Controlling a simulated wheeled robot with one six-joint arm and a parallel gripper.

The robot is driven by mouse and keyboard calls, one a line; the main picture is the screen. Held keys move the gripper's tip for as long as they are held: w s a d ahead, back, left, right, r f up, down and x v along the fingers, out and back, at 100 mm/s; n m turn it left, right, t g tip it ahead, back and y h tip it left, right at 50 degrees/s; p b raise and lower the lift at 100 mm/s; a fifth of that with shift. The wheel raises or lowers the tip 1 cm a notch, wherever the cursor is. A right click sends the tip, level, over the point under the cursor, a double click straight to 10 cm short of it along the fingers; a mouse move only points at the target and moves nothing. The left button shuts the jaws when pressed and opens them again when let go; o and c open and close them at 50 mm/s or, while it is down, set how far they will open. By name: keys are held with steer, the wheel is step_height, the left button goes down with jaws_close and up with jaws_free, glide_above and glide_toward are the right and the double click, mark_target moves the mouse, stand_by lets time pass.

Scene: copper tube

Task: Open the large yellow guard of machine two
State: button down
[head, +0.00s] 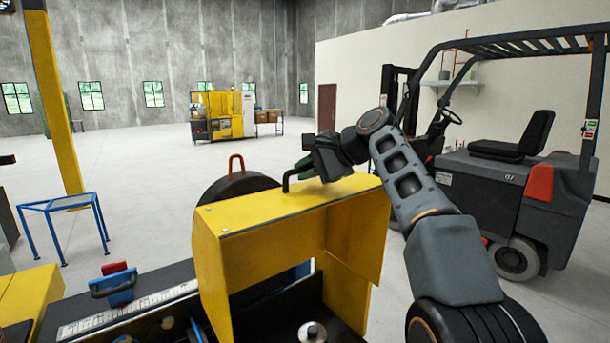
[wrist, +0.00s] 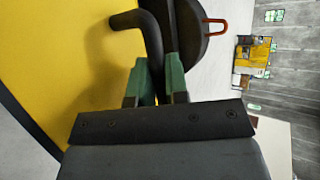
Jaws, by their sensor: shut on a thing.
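The large yellow guard (head: 265,235) stands in the lower middle of the head view, on the machine in front of me. Its black bent handle (head: 288,180) rises from the top edge. My gripper (head: 305,169) is shut on this handle. In the wrist view, the green fingers of my gripper (wrist: 158,82) close around the handle (wrist: 150,38), with the yellow guard (wrist: 60,60) to the left. Below the guard, part of the machine's dark inside shows, with a round metal piece (head: 312,332). The rest of the inside is hidden.
A black round part with a red handle (head: 236,165) stands behind the guard. A blue frame table (head: 65,205) and yellow post (head: 52,95) are left. A forklift (head: 510,190) stands close on the right. Another yellow machine (head: 220,115) is far back, across open floor.

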steer(key=shift+w, duration=0.15)
steer(key=shift+a, duration=0.1)
steer(key=c, duration=1.1)
jaws_free()
steer(key=shift+c, duration=0.2)
steer(key=v, duration=1.4)
